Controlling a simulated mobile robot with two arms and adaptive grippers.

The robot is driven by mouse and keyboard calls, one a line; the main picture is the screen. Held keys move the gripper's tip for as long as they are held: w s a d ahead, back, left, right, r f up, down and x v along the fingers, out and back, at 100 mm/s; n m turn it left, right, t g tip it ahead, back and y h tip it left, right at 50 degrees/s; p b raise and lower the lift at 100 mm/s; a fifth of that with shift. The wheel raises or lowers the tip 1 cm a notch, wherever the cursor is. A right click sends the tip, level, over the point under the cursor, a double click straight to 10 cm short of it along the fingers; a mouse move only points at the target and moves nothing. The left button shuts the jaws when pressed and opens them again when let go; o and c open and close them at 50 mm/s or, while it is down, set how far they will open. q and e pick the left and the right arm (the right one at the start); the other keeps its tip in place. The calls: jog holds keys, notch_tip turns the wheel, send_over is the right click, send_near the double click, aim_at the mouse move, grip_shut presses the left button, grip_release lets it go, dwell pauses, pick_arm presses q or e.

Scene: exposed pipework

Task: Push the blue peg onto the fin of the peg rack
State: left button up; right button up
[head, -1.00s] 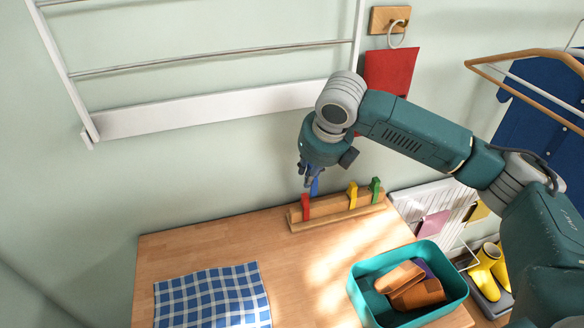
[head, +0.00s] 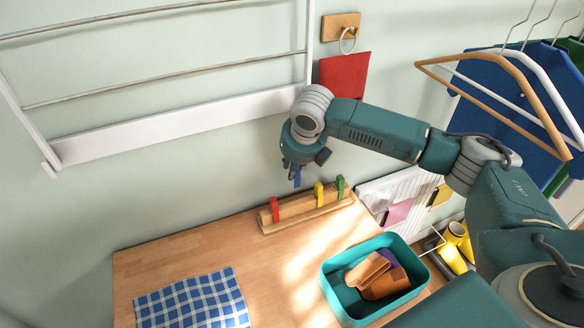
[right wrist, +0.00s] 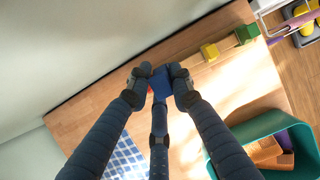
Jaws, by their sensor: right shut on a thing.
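My right gripper (head: 293,168) is shut on the blue peg (head: 297,173). It holds the peg pointing down above the wooden peg rack (head: 306,209), with a gap visible below it. In the right wrist view, the blue peg (right wrist: 161,82) sits between the fingertips of my right gripper (right wrist: 158,79). The rack carries a red peg (head: 274,209) at its left, and a yellow peg (head: 319,194) and a green peg (head: 340,187) towards its right. The free part between red and yellow lies below the blue peg. The fin there is too small to make out. My left gripper is not in view.
A teal bin (head: 335,296) with brown blocks and a purple item stands at the table's front right. A blue checked cloth (head: 193,301) lies at the left. The wooden table (head: 250,262) is clear between them. A wall rack (head: 180,122) hangs behind.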

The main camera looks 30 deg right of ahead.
aim_at(294, 204)
jog(key=shift+s+d+f, duration=0.15)
jog(key=shift+d+f, duration=0.25)
jog(key=shift+f, duration=0.4)
jog(key=b+x, duration=0.2)
jog(key=x, duration=0.1)
jog(key=b+x, duration=0.1)
jog(key=shift+s+f+b, duration=0.3)
jog(key=shift+f+b, duration=0.05)
jog(key=shift+b, duration=0.05)
jog(key=shift+s+a+f+b, duration=0.1)
jog(key=shift+s+f+b, duration=0.25)
jog(key=shift+b, duration=0.35)
jog(key=shift+w+f+b, duration=0.1)
jog(key=shift+f+b, duration=0.4)
jog(key=shift+w+f, duration=0.15)
jog(key=shift+f, duration=0.9)
jog(key=shift+f, duration=1.35)
